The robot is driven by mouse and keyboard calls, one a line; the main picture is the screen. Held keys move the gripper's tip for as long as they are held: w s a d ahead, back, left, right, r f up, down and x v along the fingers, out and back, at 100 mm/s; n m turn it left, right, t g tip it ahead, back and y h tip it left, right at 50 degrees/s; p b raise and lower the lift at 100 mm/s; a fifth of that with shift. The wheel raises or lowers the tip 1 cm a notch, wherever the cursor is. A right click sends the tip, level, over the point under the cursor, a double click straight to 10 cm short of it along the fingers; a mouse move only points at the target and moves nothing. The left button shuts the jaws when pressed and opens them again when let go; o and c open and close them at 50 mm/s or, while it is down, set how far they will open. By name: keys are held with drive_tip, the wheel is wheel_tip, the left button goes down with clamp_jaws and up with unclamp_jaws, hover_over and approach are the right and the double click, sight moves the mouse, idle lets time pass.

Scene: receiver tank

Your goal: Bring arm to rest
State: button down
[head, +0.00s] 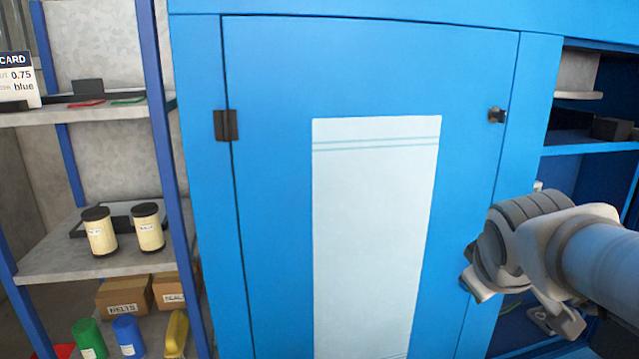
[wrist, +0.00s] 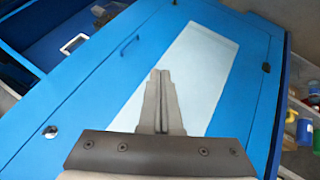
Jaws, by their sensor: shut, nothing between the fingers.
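My arm (head: 600,260) reaches in from the right edge of the head view, in front of the right side of the blue cabinet. Its grey wrist covers part of the door's right edge and the open bay beside it. My gripper (wrist: 160,74) shows in the wrist view with its two fingers together and nothing between them. It points over the blue door (head: 270,200), whose pale panel (head: 375,230) lies behind the fingers. The door looks shut in the head view. I cannot tell the distance from fingertips to door.
A dark latch (head: 497,115) sits at the door's upper right, and a handle (wrist: 128,46) shows in the wrist view. Left is a shelf rack (head: 75,263) with two cream canisters, boxes and bottles. Open blue shelving (head: 590,148) stands close to my arm on the right.

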drive_tip(key=s+a+f+m+g+y, duration=0.2)
drive_tip(key=s+a+f+m+y, duration=0.15)
drive_tip(key=s+a, duration=0.7)
wheel_tip(320, 180, up, 20)
drive_tip(key=s+d+m+p, duration=0.1)
drive_tip(key=s+p, duration=0.1)
drive_tip(key=p, duration=1.8)
drive_tip(key=shift+f+p, duration=0.2)
drive_tip(key=shift+p, duration=0.15)
